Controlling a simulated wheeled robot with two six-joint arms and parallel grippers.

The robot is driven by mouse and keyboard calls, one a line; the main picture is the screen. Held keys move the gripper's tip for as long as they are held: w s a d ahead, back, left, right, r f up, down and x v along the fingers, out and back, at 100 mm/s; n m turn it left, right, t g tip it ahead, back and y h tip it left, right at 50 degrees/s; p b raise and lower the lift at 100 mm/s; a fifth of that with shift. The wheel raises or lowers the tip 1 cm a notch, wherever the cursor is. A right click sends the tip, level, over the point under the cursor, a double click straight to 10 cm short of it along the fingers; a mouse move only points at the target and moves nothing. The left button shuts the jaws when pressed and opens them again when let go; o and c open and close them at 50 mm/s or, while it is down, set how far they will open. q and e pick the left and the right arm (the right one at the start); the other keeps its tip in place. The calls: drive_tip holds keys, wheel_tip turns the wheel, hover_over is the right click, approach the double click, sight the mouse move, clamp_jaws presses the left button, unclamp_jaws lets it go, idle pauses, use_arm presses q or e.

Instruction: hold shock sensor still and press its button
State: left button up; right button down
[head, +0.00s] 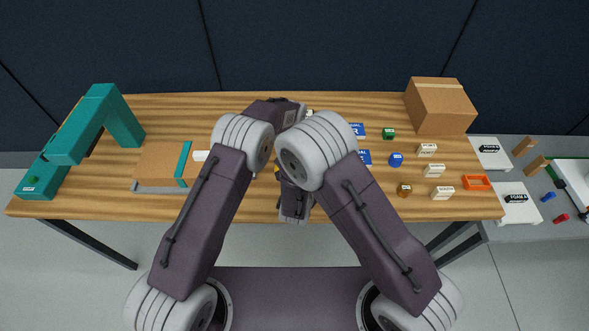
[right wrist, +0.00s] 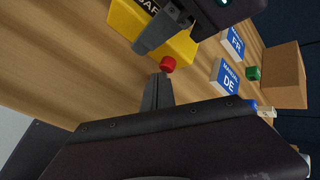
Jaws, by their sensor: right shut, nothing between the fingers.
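A dark body (right wrist: 236,12) with a green spot is cut off at the top. No part is clearly recognisable as the shock sensor. In the head view my arms cover the centre.
A teal machine (head: 101,109) and a cardboard box (head: 158,159) stand left; a bigger box (head: 439,106) stands back right. Blue manuals (right wrist: 226,76), a green cube (head: 389,133), a blue piece (head: 396,160) and an orange tray (head: 476,183) lie right of my arms.

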drive_tip(key=shift+w+a+r, duration=0.1)
drive_tip(key=shift+w, duration=0.85)
idle(0.9)
drive_tip(key=shift+s, duration=4.3)
drive_tip(key=d+r+m+g+h, duration=0.1)
drive_tip(key=d, duration=0.1)
drive_tip(key=d+r+m+h, duration=0.1)
drive_tip(key=d+r+m, duration=0.1)
drive_tip(key=shift+d+r+m+g, duration=0.1)
drive_tip(key=shift+d+m+g, duration=0.2)
drive_tip(key=shift+g, duration=0.1)
drive_tip(key=shift+s+d+r+m+g, duration=0.25)
drive_tip(key=shift+r+m+g, duration=0.1)
drive_tip(key=shift+m, duration=0.15)
drive_tip(key=shift+s+d+r+m+g, duration=0.1)
drive_tip(key=shift+s+r+m+g, duration=0.1)
drive_tip(key=shift+r+m+g, duration=0.25)
drive_tip(key=a+r+m+g+y, duration=0.1)
drive_tip(key=a+r+m+y, duration=0.2)
drive_tip(key=a+r+m, duration=0.1)
drive_tip(key=shift+w+a+r+y, duration=0.35)
drive_tip(key=shift+a+r+y, duration=0.05)
drive_tip(key=shift+r, duration=0.45)
